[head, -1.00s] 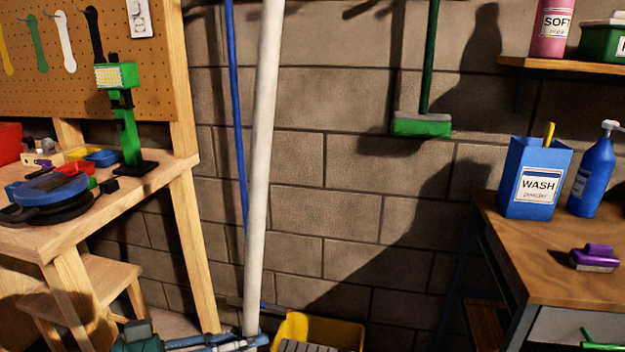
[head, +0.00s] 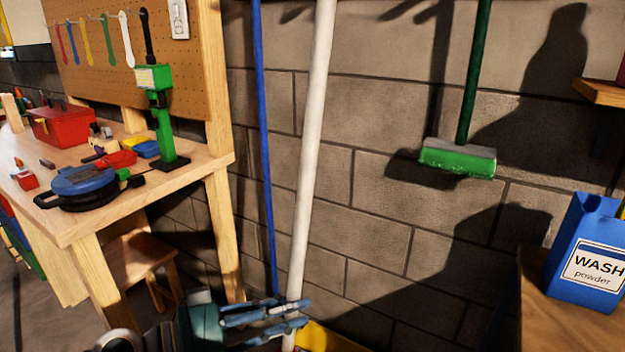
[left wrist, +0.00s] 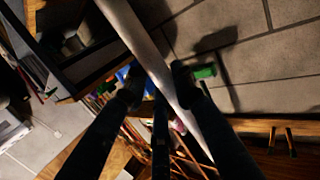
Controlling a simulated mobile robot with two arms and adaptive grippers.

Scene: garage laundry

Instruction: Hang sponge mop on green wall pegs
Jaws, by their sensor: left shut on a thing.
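A long white pole (head: 313,150), which appears to be the sponge mop's handle, stands slightly tilted in front of the wall. Both its ends are outside the head view, so no mop head shows. My left gripper (head: 290,312) is shut around the pole low in the picture. In the left wrist view the pole (left wrist: 150,50) runs slantwise between the fingers (left wrist: 158,86). A tool with a green handle and a green and grey head (head: 458,160) hangs against the block wall; its top is cut off. I cannot see the green pegs. My right gripper is not in view.
A thin blue pole (head: 264,150) stands behind the white one. A wooden workbench (head: 130,205) with tools and a pegboard (head: 185,70) is at left. A blue wash powder box (head: 587,255) is at right. A yellow container (head: 330,340) sits low behind my gripper.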

